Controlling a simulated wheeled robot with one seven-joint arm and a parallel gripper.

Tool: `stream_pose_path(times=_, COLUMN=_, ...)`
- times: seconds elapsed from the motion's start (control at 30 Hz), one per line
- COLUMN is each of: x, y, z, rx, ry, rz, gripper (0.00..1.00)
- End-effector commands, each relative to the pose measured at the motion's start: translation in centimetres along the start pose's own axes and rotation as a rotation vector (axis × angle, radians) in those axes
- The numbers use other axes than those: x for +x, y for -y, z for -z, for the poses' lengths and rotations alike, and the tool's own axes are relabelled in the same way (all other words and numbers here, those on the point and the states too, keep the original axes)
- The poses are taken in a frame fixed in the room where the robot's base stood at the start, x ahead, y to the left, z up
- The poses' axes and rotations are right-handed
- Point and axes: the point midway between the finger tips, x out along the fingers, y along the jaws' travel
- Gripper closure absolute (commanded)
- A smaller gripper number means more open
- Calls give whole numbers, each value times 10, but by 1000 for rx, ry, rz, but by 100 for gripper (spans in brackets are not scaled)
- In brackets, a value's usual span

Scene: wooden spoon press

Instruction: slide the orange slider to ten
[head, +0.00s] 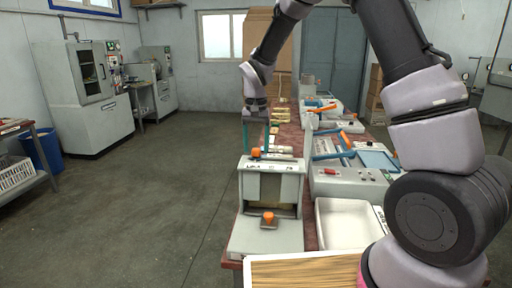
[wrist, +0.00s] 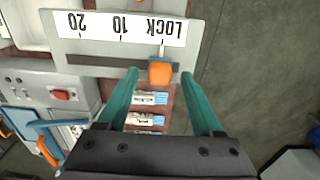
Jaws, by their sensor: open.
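The orange slider (head: 256,153) sits on top of the grey press (head: 243,190), at the left part of its scale. In the wrist view the orange slider (wrist: 160,72) is at a dark slot, and its pale pointer stands at LOCK. The white scale (wrist: 122,27) appears upside down there, with 10 and 20 farther left. My gripper (head: 257,146) has teal fingers and points down over the press. In the wrist view my gripper (wrist: 160,74) is open, one finger on each side of the slider with gaps between. Its height over the slider is hard to tell.
An orange knob (head: 268,217) is low on the press front. A grey machine with a blue panel (head: 378,160) and a white tray (head: 345,222) stand to the right. A wooden board (head: 300,272) lies in front. Small parts (wrist: 150,98) lie behind the press.

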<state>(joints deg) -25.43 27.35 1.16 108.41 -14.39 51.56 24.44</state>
Motion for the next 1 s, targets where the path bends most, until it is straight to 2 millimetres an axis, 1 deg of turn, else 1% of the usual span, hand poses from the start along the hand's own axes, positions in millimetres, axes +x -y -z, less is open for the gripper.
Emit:
stream_pose_path(times=0.1, x=6, y=0, z=0, rx=1, ry=1, rz=0, gripper=32)
stream_pose_path(times=0.37, x=6, y=0, z=0, rx=1, ry=0, rz=1, gripper=32)
stream_pose_path(times=0.4, x=6, y=0, z=0, rx=1, ry=0, rz=1, gripper=48)
stream_pose_path(times=0.47, x=6, y=0, z=0, rx=1, ry=0, rz=1, gripper=71)
stream_pose_path(times=0.5, x=6, y=0, z=0, rx=1, ry=0, rz=1, gripper=86)
stream_pose_path(times=0.53, x=6, y=0, z=0, rx=1, ry=0, rz=1, gripper=98)
stream_pose_path(times=0.57, x=6, y=0, z=0, rx=1, ry=0, rz=1, gripper=100)
stream_pose_path(times=1.0, x=6, y=0, z=0, rx=1, ry=0, rz=1, gripper=100)
